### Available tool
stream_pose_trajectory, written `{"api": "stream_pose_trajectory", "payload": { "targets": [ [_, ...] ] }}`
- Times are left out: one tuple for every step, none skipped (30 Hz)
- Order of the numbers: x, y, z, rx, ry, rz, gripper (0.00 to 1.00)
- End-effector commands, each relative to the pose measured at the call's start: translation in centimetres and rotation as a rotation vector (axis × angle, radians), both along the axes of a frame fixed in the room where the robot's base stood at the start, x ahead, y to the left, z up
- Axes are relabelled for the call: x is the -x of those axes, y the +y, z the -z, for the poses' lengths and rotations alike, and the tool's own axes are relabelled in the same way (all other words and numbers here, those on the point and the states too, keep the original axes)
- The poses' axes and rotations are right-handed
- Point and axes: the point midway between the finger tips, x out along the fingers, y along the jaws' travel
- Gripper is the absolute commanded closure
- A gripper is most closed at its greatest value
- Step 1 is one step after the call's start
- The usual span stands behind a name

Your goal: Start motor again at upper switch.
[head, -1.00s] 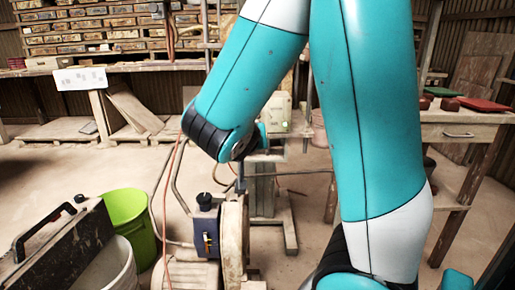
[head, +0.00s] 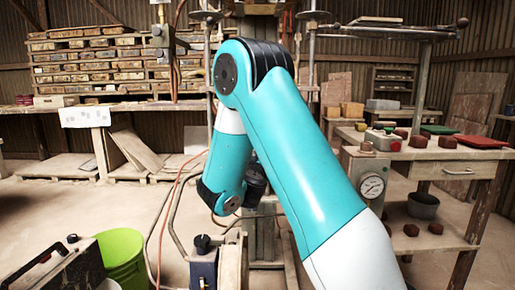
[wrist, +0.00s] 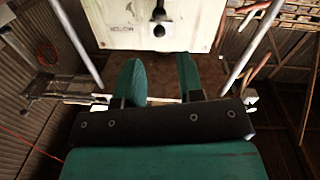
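In the wrist view my gripper (wrist: 159,64) has two teal fingers standing apart with an empty gap between them. Beyond the fingertips is a cream box (wrist: 186,32) with small dark lettering that I cannot read surely. A dark round knob (wrist: 159,30) sits on the box face, roughly in line with the gap and apart from the fingers. Another dark part shows above it at the picture's edge. I cannot tell from these views whether this knob is the upper switch. In the head view my arm hides the gripper and this box.
In the wrist view, pale metal rods (wrist: 250,45) run on both sides of the box. A green bucket (head: 121,255) and a blue motor unit (head: 204,268) are low in front.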

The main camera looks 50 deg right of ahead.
Motion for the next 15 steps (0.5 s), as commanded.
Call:
{"api": "stream_pose_trajectory", "payload": {
  "targets": [
    [-0.6, -1.2, -0.4, -0.001, -0.002, 0.006, 0.65],
    [-1.0, -1.7, -0.4, 0.0, -0.003, 0.005, 0.65],
    [-1.5, -2.4, -0.4, -0.001, -0.003, 0.005, 0.65],
    [-1.9, -2.8, -0.4, -0.001, -0.001, 0.004, 0.65],
    [-2.2, -3.3, -0.4, -0.001, -0.002, 0.004, 0.65],
    [-2.7, -3.8, -0.4, -0.001, -0.003, 0.003, 0.65],
    [-2.9, -4.2, -0.3, 0.001, -0.001, 0.003, 0.65],
    [-3.2, -4.6, -0.3, -0.001, -0.002, 0.003, 0.65],
    [-3.5, -4.9, -0.2, 0.0, -0.001, 0.002, 0.65],
    [-3.8, -5.2, -0.2, -0.001, -0.002, 0.001, 0.65],
    [-3.9, -5.5, -0.2, 0.0, 0.0, 0.001, 0.65],
    [-4.1, -5.7, -0.1, 0.0, 0.0, 0.001, 0.65],
    [-4.2, -5.8, -0.1, -0.001, -0.001, 0.0, 0.65],
    [-4.3, -6.0, -0.1, 0.0, 0.0, 0.0, 0.65],
    [-4.4, -6.1, -0.1, 0.001, 0.0, -0.001, 0.65]
  ]
}}
